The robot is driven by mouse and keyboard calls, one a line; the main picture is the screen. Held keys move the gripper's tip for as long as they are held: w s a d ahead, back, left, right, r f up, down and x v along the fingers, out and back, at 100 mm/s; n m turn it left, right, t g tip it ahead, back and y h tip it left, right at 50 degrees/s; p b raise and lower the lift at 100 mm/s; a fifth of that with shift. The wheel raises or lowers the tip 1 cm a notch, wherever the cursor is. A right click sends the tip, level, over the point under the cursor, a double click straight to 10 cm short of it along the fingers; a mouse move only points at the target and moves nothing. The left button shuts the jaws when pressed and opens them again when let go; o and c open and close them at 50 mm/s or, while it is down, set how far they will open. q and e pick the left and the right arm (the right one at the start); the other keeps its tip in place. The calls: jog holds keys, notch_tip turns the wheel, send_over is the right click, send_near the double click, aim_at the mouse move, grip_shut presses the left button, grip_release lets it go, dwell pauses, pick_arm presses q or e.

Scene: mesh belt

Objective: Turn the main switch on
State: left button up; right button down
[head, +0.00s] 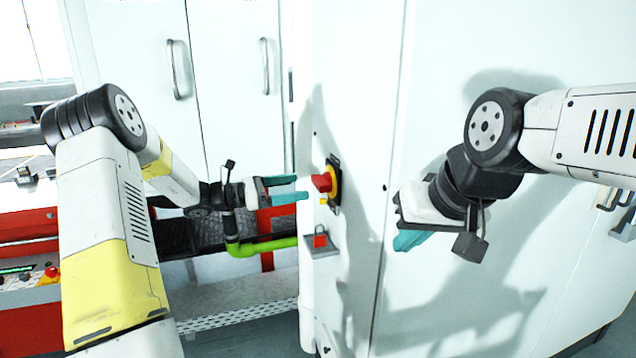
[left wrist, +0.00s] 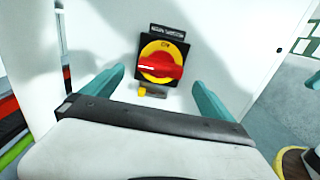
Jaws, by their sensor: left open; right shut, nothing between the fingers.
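The main switch (head: 328,181) is a red rotary handle on a yellow disc with a black plate, mounted on the white cabinet. In the left wrist view the switch (left wrist: 161,62) faces me, its red handle lying nearly level with a white mark at its left end. My left gripper (head: 303,189) is open, just left of the switch in the head view. In the left wrist view its teal fingers (left wrist: 155,90) stand either side of the switch, apart from the handle. My right gripper (head: 400,243) is shut and empty in front of the cabinet, to the right of the switch.
A red padlock (head: 320,240) sits on a small grey ledge below the switch. A green pipe (head: 265,246) runs below my left gripper. White cabinet doors with handles (head: 177,70) stand behind. A control panel (head: 28,276) with buttons is at the left.

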aim_at(315, 184)
pick_arm(q)
jog(key=x, duration=0.7)
jog(key=shift+d, duration=0.3)
jog(key=c, duration=1.4)
jog(key=shift+o, duration=0.2)
